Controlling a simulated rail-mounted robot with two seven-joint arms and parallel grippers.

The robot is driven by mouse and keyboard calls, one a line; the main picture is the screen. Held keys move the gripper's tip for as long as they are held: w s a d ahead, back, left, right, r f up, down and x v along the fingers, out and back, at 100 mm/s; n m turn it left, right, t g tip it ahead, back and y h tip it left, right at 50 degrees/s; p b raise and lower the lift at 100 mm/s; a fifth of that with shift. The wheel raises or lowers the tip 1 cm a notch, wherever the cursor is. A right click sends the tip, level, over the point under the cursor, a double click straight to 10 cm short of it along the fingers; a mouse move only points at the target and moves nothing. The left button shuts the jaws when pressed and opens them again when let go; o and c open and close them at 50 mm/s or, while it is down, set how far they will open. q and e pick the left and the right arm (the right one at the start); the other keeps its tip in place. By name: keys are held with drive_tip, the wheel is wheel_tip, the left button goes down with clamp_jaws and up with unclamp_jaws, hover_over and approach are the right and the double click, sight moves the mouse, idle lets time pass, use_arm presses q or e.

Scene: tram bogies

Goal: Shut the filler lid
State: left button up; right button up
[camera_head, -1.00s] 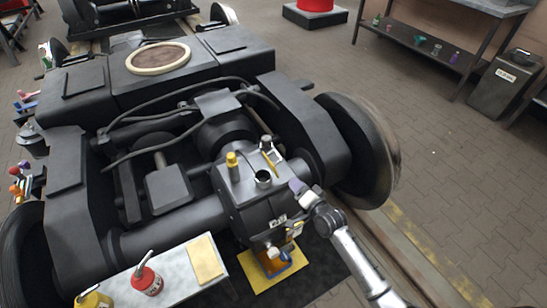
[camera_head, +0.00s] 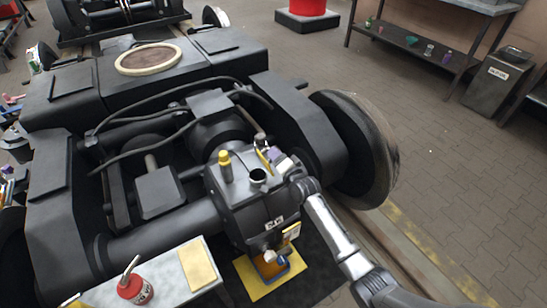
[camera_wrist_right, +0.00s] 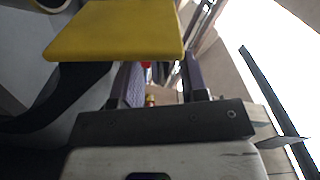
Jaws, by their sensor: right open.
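The filler neck (camera_head: 258,177) is a short dark tube with an open round mouth on top of the grey gearbox housing (camera_head: 236,212). Its lid (camera_head: 264,159), with a yellow face, stands tilted up behind the mouth. In the right wrist view a large yellow plate, apparently the lid (camera_wrist_right: 115,32), fills the upper left. My right gripper (camera_head: 279,158) is just right of the lid in the head view. Its two dark fingers (camera_wrist_right: 160,80) are apart in the wrist view, with nothing clearly held between them. Contact with the lid cannot be told. My left gripper is out of view.
A yellow-capped post (camera_head: 225,166) stands left of the neck. Black hoses (camera_head: 130,121) arch behind. The wheel (camera_head: 352,150) is to the right. A bench (camera_head: 168,276) with a red can (camera_head: 136,288) is at front left.

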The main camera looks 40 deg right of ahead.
drive_tip(key=shift+w+d+b, duration=0.15)
drive_tip(key=shift+w+b, duration=0.15)
drive_tip(key=shift+w, duration=0.7)
drive_tip(key=shift+c, duration=0.5)
clamp_jaws()
